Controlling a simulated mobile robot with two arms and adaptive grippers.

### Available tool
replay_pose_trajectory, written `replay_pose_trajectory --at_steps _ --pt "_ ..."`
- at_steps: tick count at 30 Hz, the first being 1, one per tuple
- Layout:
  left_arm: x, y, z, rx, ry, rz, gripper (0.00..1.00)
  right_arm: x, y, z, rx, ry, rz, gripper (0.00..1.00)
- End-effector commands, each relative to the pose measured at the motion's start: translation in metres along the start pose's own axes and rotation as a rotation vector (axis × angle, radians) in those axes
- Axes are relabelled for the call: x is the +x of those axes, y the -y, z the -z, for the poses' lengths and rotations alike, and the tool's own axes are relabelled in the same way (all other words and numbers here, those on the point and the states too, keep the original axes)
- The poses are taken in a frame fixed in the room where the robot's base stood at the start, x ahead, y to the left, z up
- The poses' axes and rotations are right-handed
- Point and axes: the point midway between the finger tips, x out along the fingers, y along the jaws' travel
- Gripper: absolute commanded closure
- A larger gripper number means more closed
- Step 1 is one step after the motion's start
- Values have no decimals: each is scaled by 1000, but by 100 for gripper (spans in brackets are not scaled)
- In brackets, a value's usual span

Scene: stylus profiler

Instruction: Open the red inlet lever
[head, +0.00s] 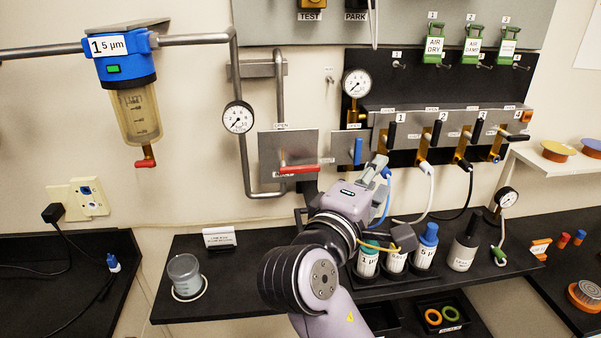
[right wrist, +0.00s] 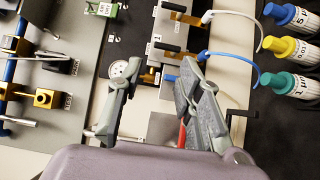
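The red inlet lever (head: 299,169) lies level on its grey wall plate (head: 270,150), pointing right from its pivot. An "OPEN" label sits above it. In the right wrist view a small red strip (right wrist: 182,134) shows beside the right-hand finger and is mostly hidden; it looks like the same lever. My right gripper (head: 376,168) is to the right of the lever, apart from it, in front of the panel. In the right wrist view its two fingers (right wrist: 155,88) are spread, with nothing held between them. My left gripper is not in view.
A blue lever (head: 358,151) and a gauge (head: 357,83) are close to my right gripper. Several black-handled valves (head: 437,132) with hoses are to the right. Capped bottles (head: 368,262) stand on the black shelf (head: 225,270) below.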

Motion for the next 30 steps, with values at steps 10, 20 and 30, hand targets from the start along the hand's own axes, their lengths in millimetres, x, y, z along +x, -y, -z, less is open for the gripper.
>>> replay_pose_trajectory --at_steps 10,20,30 --pt "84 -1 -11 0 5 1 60 -39 88 118 -7 -262 -8 67" --pt "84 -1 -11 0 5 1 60 -32 101 145 -21 -301 3 67" --pt "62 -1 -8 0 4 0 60 36 99 165 -22 -299 3 67"
